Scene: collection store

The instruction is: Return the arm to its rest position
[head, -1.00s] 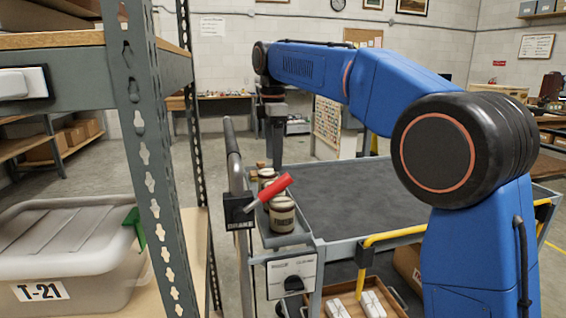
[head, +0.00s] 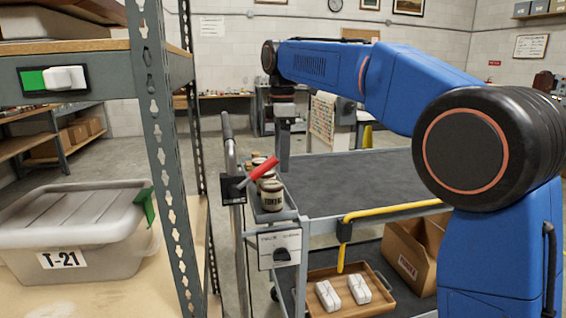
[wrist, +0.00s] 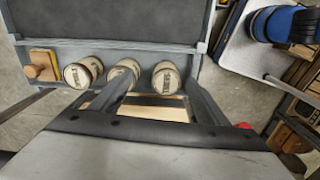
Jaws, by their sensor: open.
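My blue arm reaches across the upper part of the head view, over the cart. My gripper (head: 284,150) hangs down from its far end, above the grey cart top (head: 350,180). In the wrist view my gripper (wrist: 161,80) has its two fingers spread apart, with nothing held between them. Cream-coloured jars stand in a narrow tray at the cart's edge: one left (wrist: 83,73), one middle (wrist: 126,70), one right (wrist: 166,77). The left finger partly covers the middle jar. In the head view the front jar (head: 271,196) hides much of the others.
A shelf rack's upright (head: 160,130) stands close on the left, with a grey lidded T-21 bin (head: 90,262) on its lower shelf. The cart has a red-handled lever (head: 263,168) and a yellow rail (head: 395,209). Below are a wooden tray (head: 322,272) with white packages and a cardboard box (head: 410,255).

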